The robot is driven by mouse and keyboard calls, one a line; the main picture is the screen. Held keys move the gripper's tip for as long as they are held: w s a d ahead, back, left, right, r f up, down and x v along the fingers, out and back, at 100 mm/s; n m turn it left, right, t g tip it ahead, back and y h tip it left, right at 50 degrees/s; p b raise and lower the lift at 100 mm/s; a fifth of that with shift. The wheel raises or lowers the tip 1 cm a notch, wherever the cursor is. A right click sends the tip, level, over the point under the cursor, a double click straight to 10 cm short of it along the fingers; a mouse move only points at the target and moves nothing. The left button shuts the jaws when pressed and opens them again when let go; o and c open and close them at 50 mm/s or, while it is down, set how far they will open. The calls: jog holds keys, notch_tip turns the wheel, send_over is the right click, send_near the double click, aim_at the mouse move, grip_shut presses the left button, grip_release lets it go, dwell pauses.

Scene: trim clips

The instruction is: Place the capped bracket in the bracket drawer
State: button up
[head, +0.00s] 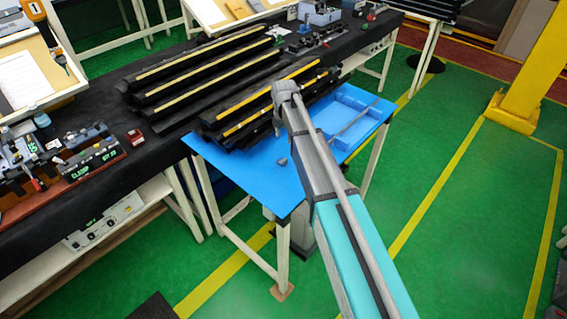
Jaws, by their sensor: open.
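A small grey piece (282,161) shows on the blue tabletop just left of my arm. It is too small to tell whether it is the capped bracket. A shallow blue tray (372,103) with raised walls lies at the right end of the blue table, partly behind my arm. I cannot tell whether it is the bracket drawer. My arm reaches from the lower right up over the table to a grey joint above the black trim strips. My gripper cannot be made out; my own arm may hide it.
Black trim strips with yellow edges (262,97) lie stacked at the back of the blue table (235,165); more lie on the black bench behind. A clamp fixture (88,160) stands at the left. The blue table's front left is clear. A yellow post (535,75) stands at right.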

aim_at(283, 161)
jog(key=shift+f+b, duration=4.15)
jog(key=shift+f, duration=0.15)
jog(key=shift+a+f+b, duration=0.15)
jog(key=shift+f+b, duration=2.45)
jog(key=shift+r, duration=0.1)
grip_shut()
